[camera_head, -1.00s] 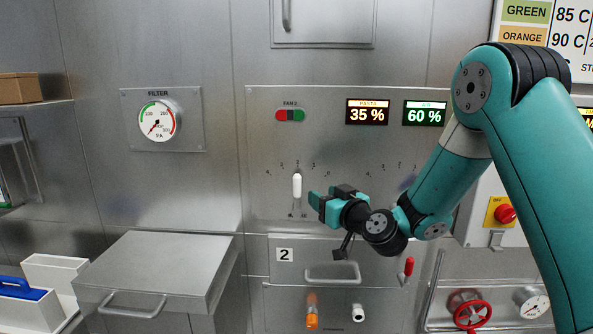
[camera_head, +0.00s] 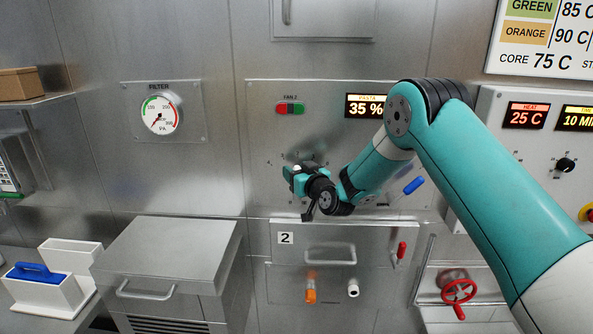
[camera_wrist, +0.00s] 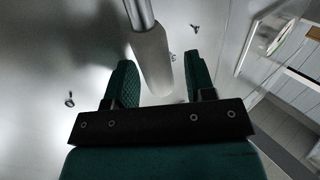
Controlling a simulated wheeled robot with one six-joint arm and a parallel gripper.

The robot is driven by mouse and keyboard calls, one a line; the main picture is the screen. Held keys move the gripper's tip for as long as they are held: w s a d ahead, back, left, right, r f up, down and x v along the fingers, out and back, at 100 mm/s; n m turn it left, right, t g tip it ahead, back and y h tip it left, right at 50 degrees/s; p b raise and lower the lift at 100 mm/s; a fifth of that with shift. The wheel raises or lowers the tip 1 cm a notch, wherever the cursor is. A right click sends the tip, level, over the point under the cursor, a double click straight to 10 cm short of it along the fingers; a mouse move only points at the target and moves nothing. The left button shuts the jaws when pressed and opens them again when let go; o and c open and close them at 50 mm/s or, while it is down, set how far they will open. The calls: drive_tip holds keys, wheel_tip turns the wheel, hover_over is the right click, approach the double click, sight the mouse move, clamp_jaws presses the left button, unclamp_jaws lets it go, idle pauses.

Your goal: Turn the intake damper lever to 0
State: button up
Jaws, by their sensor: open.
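The white-handled lever (camera_wrist: 152,58) stands out from the steel panel, and its metal shaft runs to the top of the wrist view. My gripper (camera_wrist: 158,64) is open, with one green finger on each side of the white handle. The handle's end lies between the fingers, and a gap shows on at least the right side. In the head view my gripper (camera_head: 291,177) is in front of the panel and hides most of this lever and its scale numbers. I see no readable name for the lever.
A blue-handled lever (camera_head: 414,185) is to the right on the same panel, partly behind my arm. The red and green fan switch (camera_head: 290,108) is above my gripper. A drawer marked 2 (camera_head: 330,255) and a red lever (camera_head: 401,250) are below.

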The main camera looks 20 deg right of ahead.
clamp_jaws()
drive_tip(key=b, duration=0.4)
drive_tip(key=shift+s+d+f+m, duration=0.15)
drive_tip(key=shift+d+f+m, duration=0.25)
drive_tip(key=shift+s+d+f+m+t+h+b, duration=0.3)
drive_tip(key=shift+d+m+t+b, duration=0.75)
drive_tip(key=shift+b, duration=1.4)
drive_tip(key=shift+s+d+f+m+t+h+b, duration=0.25)
drive_tip(key=shift+d+m+t+b, duration=0.35)
drive_tip(key=shift+m+b, duration=1.4)
drive_tip(key=shift+s+d+f+m+t+h+b, duration=0.3)
drive_tip(key=shift+d+m+t+b, duration=0.5)
drive_tip(key=shift+b, duration=2.1)
drive_tip(key=shift+d, duration=0.15)
unclamp_jaws()
